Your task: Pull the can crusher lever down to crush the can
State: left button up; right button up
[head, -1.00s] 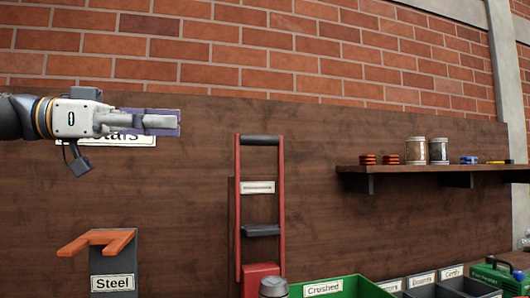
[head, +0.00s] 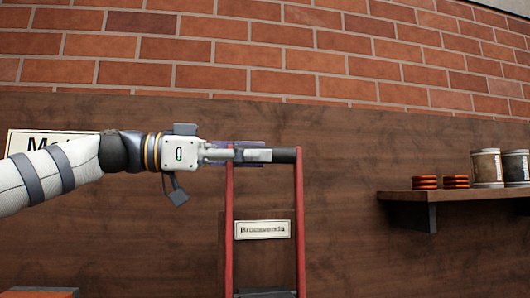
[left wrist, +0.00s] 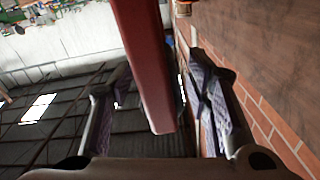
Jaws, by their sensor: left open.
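The can crusher lever is a tall red frame (head: 229,200) on the brown wall panel, with a black grip bar (head: 285,155) across its top. My left gripper (head: 266,155) is level with this bar, and its fingers overlap the bar's left part in the head view. In the left wrist view my left gripper (left wrist: 158,75) has its fingers spread, with a red bar of the lever (left wrist: 145,60) between them. Contact cannot be made out. The can and the crusher's lower part are out of the head view. My right gripper is not in view.
A wooden shelf (head: 470,196) at the right holds red stacked pieces (head: 425,182) and jars (head: 487,168). A label plate (head: 262,229) sits inside the lever frame. A white sign (head: 45,140) on the panel is partly behind my arm.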

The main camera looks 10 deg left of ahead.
pick_arm(q)
jog(key=shift+x, duration=1.15)
grip_shut()
